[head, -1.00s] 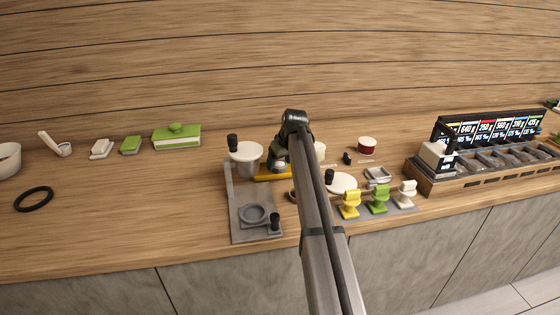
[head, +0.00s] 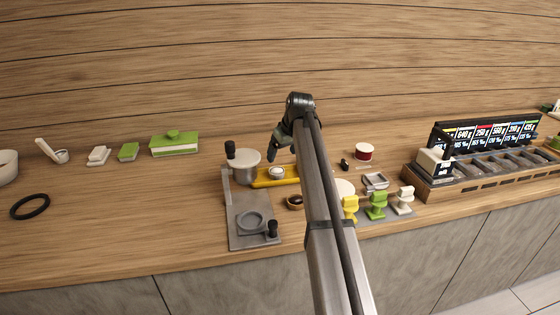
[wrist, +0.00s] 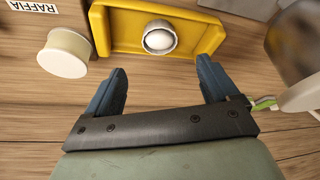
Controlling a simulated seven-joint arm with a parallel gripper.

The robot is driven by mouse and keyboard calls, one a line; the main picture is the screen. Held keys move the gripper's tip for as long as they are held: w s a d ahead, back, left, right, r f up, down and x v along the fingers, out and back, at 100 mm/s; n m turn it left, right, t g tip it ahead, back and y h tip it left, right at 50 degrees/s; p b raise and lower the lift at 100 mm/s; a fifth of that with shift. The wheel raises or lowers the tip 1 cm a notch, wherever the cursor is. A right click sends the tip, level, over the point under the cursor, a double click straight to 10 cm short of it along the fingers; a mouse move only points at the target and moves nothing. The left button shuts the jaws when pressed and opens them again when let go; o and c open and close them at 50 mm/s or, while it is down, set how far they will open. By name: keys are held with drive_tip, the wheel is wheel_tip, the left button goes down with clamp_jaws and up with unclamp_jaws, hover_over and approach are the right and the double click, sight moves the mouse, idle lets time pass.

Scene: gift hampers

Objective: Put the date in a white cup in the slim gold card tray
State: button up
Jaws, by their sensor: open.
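The slim gold card tray (head: 262,182) lies on the counter beside a lidded grey pot. It also shows in the wrist view (wrist: 118,32) beyond my fingertips. A small round cup (head: 277,172) stands upright in the tray; in the wrist view the cup (wrist: 158,38) has a greyish wall and a pale, rounded content. I cannot tell from its look whether that is the date. My gripper (wrist: 161,70) is open and empty, apart from the cup and above the tray's near side. In the head view my gripper (head: 281,143) is partly hidden by my arm.
A brown cup with dark content (head: 295,202) stands in front of the tray. The pot (head: 244,168) and a grey stand (head: 235,235) are on the left. Yellow, green (head: 376,206) and white holders stand right. A white spool (wrist: 63,55) lies by the tray.

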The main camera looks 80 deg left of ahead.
drive_tip(key=shift+v, duration=1.8)
